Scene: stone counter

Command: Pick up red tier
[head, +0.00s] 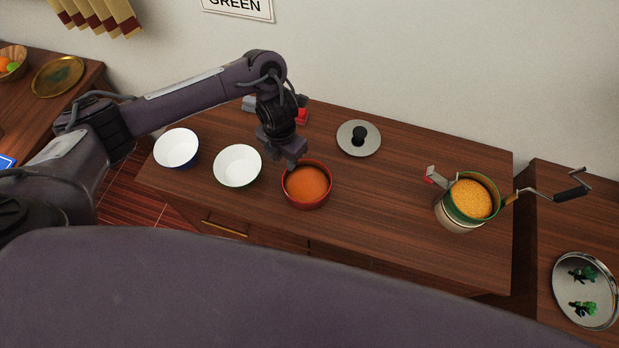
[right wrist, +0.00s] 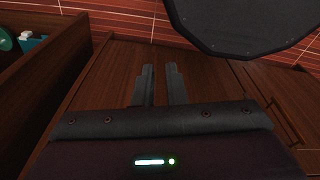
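The red tier (head: 306,203) is a round red bowl-like container with orange-brown contents, upright on the wooden counter in the head view. My left gripper (head: 291,168) points down at its upper-left rim and overlaps it in the picture. I cannot tell whether its fingers touch the rim or how far apart they are. My right gripper (right wrist: 162,85) shows in the right wrist view with its two fingers apart and nothing between them. It is in front of wooden cabinet panels.
Two white bowls (head: 237,166) (head: 177,148) stand left of the tier. A lid (head: 358,139) with a black knob lies behind it. At right is a green-rimmed container (head: 462,214) with yellow grains. A red object (head: 301,116) is partly hidden behind my left arm.

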